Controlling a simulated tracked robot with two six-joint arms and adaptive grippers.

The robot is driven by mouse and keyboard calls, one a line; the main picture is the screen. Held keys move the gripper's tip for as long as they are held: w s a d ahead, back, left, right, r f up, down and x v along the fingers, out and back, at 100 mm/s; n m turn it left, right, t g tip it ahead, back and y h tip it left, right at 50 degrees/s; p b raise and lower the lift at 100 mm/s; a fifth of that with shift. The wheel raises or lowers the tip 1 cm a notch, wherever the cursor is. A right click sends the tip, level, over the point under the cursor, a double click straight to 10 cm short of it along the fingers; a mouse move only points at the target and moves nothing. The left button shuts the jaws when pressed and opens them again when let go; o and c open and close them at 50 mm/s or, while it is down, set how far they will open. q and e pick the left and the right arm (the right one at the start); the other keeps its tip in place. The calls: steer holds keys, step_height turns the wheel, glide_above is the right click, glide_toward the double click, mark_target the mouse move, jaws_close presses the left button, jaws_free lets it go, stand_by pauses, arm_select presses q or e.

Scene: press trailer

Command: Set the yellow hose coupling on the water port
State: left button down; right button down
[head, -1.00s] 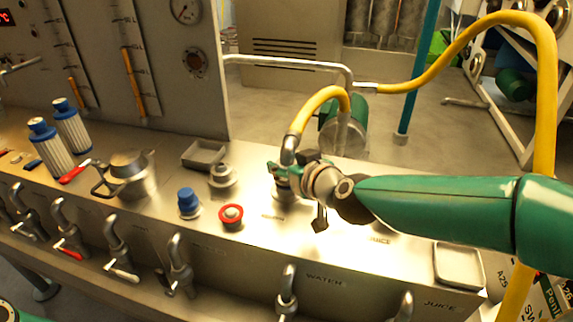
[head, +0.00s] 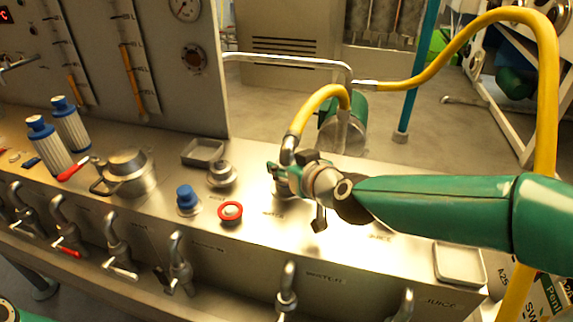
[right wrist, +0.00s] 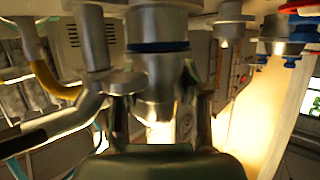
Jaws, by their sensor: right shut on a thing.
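The yellow hose (head: 322,101) arches down to a metal elbow (head: 289,146) and coupling above the steel bench. My right gripper (head: 285,174) reaches in from the right and is shut on the metal coupling at the hose end. The coupling looks upright over the spot beside the "WATER" lettering on the bench top. The gripper hides its lower part and the port, so I cannot tell whether it is seated. In the right wrist view the fingers (right wrist: 162,108) sit either side of a metal body (right wrist: 155,75) with a blue ring. My left gripper is not in view.
A metal jug (head: 127,172) and filter cartridges (head: 50,147) stand farther left. Taps line the front. A tray (head: 459,263) lies at right.

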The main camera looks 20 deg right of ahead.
steer(key=c, duration=0.9)
jaws_free()
steer(key=shift+o, duration=0.2)
steer(key=shift+f, duration=0.15)
steer(key=p+v, duration=0.4)
steer(key=v, duration=0.7)
